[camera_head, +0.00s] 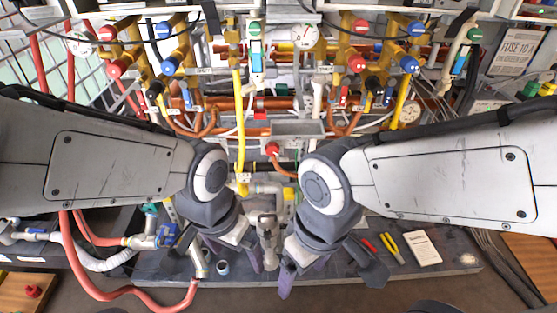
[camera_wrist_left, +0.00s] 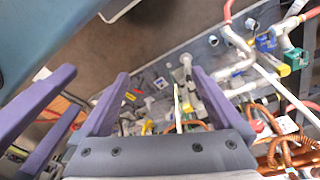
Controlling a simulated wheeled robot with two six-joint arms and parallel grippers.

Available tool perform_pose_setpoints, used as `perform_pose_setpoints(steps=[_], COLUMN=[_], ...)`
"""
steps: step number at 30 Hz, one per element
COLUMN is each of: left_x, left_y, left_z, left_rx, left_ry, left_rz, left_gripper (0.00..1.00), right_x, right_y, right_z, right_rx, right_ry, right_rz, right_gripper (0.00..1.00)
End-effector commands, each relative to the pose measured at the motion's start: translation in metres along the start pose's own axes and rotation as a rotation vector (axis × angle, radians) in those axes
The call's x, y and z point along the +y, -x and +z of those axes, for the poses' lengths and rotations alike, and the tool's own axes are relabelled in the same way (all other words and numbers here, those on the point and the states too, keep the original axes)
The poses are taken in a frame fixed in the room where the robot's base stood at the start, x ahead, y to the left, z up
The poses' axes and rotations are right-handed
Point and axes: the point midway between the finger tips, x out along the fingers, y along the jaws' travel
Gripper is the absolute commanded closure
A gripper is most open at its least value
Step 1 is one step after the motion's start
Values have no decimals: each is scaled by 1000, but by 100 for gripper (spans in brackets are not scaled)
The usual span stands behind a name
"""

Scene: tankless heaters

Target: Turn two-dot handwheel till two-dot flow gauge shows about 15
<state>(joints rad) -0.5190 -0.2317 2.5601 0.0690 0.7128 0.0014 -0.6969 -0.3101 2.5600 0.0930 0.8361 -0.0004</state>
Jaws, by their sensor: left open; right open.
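Several red, blue and green handwheels sit on the pipework at the back in the head view. A blue handwheel (camera_head: 414,31) at the upper right appears to carry small light marks; I cannot tell which wheel has two dots. Round dials show at the upper middle (camera_head: 305,37), upper left (camera_head: 80,43) and right (camera_head: 409,112); their readings and dot marks are too small to tell. My left gripper (camera_head: 228,262) is open and empty low over the bench; its fingers also show in the left wrist view (camera_wrist_left: 160,95). My right gripper (camera_head: 328,272) is open beside it, also empty.
Yellow-handled pliers (camera_head: 391,247) and a white card (camera_head: 422,247) lie on the dark bench (camera_head: 455,262), right of my right gripper. A chrome fitting (camera_head: 268,240) stands between my grippers. Red hose (camera_head: 130,302) curves at lower left. Copper and yellow pipes crowd the back.

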Motion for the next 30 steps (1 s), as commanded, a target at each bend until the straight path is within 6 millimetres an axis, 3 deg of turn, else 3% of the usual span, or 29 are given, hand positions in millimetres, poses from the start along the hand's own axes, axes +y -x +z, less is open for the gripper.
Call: perform_pose_setpoints(steps=[1,3,11,16,18,22,25,30], left_x=[-15,-32,-99,-141,-160,-179,-184,-175], left_y=[-47,-78,-186,-242,-263,-272,-273,-269], left_z=[-1,-6,-27,-66,-99,-175,-237,-333], left_rx=[9,28,128,260,360,581,771,1125], left_ry=[49,105,313,454,527,646,733,878], left_rz=[-11,-23,-72,-96,-100,-83,-46,68], left_gripper=[0,0,0,0,0,0,0,0], right_x=[3,5,12,15,16,16,16,16], right_y=[-43,-69,-159,-204,-219,-224,-224,-223], right_z=[2,4,9,11,12,12,12,12], right_rx=[-1,-1,0,0,0,0,0,0], right_ry=[0,0,0,0,0,0,0,0], right_rz=[0,0,0,0,0,0,0,0], right_gripper=[17,17,17,17,17,17,17,17])
